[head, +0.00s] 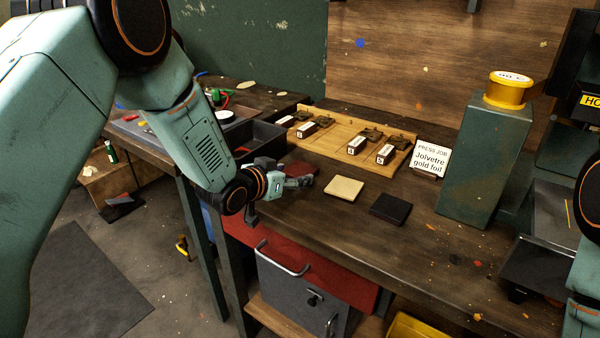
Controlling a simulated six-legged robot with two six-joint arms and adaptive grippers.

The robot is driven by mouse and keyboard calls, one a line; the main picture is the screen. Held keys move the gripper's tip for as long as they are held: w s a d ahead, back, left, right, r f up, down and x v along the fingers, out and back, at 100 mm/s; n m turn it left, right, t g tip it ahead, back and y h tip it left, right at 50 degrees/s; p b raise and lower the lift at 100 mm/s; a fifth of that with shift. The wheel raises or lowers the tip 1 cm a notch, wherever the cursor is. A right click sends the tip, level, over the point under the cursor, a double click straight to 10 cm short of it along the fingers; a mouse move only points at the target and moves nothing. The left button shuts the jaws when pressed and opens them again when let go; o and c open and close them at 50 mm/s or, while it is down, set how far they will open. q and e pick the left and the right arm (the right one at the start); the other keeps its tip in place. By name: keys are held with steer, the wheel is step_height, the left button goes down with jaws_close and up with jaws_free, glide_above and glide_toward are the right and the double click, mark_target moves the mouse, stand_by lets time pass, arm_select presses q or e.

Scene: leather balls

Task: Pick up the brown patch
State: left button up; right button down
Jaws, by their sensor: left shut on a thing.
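The brown patch (302,168), a dark reddish-brown flat square, is at the left end of a row of patches on the wooden bench. My left gripper (304,182) is at its near edge and shut on it, hiding part of the patch. I cannot tell whether the patch is clear of the bench top. A cream patch (343,188) and a black patch (390,208) lie flat to the right of the gripper. My right arm shows only at the right edge, and its gripper is out of view.
Behind the patches is a wooden board (335,129) with several stamp-like blocks. A white sign (431,158) stands beside a green pillar (472,155) topped by a yellow roll (508,92). A dark tray (262,140) is behind the left gripper. The bench's front middle is clear.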

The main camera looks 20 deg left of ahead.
arm_select(q)
steer(key=shift+s+a+f, duration=0.1)
steer(key=shift+c, duration=1)
